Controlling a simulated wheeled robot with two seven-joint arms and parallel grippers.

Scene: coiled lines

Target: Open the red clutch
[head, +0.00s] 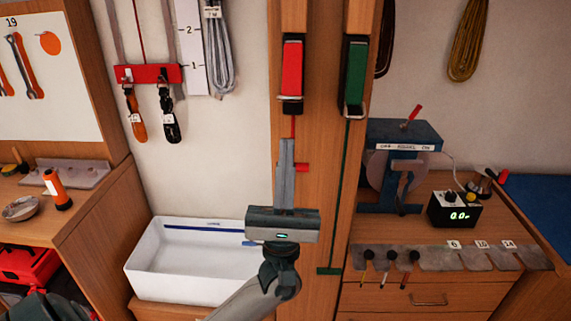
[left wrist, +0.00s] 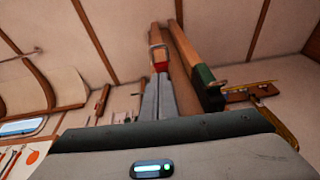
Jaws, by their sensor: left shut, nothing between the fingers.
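The red clutch (head: 292,68) is mounted on the left wooden post, with a pale metal piece at its lower end. Its red handle lies along the body. A red line runs down from it and passes behind my left gripper (head: 287,141). That gripper is shut and empty, fingers pointing up, with the tips below the clutch and a visible gap in the head view. In the left wrist view, the red clutch (left wrist: 161,57) shows just beyond the fingertips (left wrist: 160,76); whether they touch is unclear there.
A green clutch (head: 355,73) sits close by on the right post, with a green line below. A small red piece (head: 302,168) sticks out beside my left fingers. A white bin (head: 150,274) stands lower left. A blue machine (head: 403,134) stands on the right bench.

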